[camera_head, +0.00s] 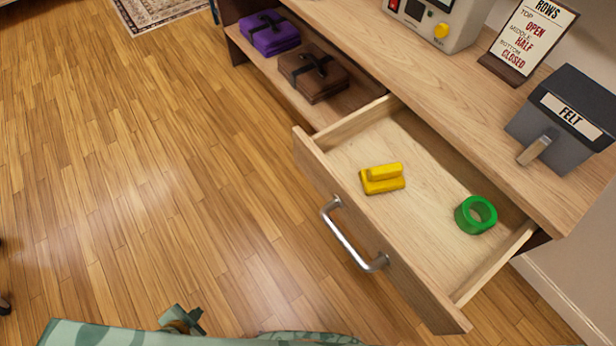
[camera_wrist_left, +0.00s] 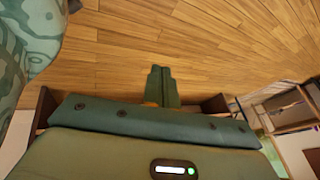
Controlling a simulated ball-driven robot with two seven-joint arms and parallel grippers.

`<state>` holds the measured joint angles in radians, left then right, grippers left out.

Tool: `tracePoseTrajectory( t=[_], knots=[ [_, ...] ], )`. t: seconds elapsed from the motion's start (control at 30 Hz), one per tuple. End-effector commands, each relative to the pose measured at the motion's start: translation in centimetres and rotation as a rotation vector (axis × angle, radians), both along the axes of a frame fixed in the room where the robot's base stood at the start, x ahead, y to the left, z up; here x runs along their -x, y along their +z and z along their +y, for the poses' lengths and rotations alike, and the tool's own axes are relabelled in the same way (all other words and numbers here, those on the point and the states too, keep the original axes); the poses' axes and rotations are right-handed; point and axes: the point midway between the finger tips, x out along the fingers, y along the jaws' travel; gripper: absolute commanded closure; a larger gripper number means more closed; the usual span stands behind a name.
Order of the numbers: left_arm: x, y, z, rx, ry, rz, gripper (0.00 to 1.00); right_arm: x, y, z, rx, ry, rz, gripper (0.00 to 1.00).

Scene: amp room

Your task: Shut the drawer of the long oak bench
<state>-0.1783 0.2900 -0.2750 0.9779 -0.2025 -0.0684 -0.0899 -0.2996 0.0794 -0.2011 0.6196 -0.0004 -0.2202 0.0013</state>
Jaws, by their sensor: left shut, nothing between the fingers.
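The long oak bench (camera_head: 437,93) runs along the right side of the head view. Its drawer (camera_head: 400,215) is pulled well out, with a silver bar handle (camera_head: 350,243) on its front. A yellow block (camera_head: 382,178) and a green ring (camera_head: 475,214) lie inside. My left gripper (camera_head: 192,318) is at the bottom of the head view, over the floor, left of the drawer and apart from it. Its fingers are together with nothing between them, as the left wrist view also shows (camera_wrist_left: 163,88). My right gripper is not in view.
A sign (camera_head: 530,38), a grey box marked FELT (camera_head: 563,110) and an instrument box (camera_head: 440,20) stand on the bench. Purple (camera_head: 270,34) and brown (camera_head: 314,75) strapped bundles lie on the shelf below. The wooden floor (camera_head: 130,180) left of the drawer is clear.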

Motion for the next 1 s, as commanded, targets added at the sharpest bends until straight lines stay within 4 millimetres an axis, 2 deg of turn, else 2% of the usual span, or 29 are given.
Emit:
tracePoseTrajectory(
  t=[0.03,0.07,0.1,0.17,0.2,0.23,0.3,0.4,0.43,0.47,0.57,0.67,0.77,1.0],
  knots=[
    [-4.4,1.7,-0.4,-0.006,-0.099,-0.114,1.00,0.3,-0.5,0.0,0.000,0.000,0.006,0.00],
    [-7.1,3.3,-1.1,-0.014,-0.174,-0.193,1.00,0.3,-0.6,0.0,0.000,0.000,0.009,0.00],
    [-10.6,5.8,-2.3,-0.024,-0.288,-0.312,1.00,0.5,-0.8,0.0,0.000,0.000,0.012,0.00],
    [-15.4,10.6,-5.0,-0.048,-0.480,-0.510,1.00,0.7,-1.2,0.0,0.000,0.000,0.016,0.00],
    [-17.7,14.2,-7.2,-0.068,-0.612,-0.647,1.00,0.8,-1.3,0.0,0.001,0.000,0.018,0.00],
    [-18.9,16.9,-8.9,-0.086,-0.710,-0.748,1.00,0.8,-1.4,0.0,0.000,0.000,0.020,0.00],
    [-20.0,22.7,-12.7,-0.125,-0.906,-0.965,1.00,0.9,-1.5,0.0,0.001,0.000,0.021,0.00],
    [-19.2,28.7,-16.8,-0.178,-1.100,-1.208,1.00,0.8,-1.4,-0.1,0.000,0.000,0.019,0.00],
    [-18.8,29.8,-17.7,-0.195,-1.141,-1.265,1.00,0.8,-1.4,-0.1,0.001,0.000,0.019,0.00],
    [-18.5,30.6,-18.2,-0.212,-1.175,-1.309,1.00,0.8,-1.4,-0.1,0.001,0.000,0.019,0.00],
    [-18.2,30.8,-18.6,-0.247,-1.215,-1.355,1.00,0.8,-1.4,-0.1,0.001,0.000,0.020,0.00],
    [-18.7,30.7,-19.2,-0.259,-1.219,-1.360,1.00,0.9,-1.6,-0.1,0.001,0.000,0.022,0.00],
    [-19.6,30.7,-20.3,-0.258,-1.217,-1.359,1.00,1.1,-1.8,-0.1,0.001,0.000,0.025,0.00],
    [-22.8,30.6,-24.4,-0.257,-1.215,-1.357,1.00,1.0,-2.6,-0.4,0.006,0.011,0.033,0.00]
  ],
)
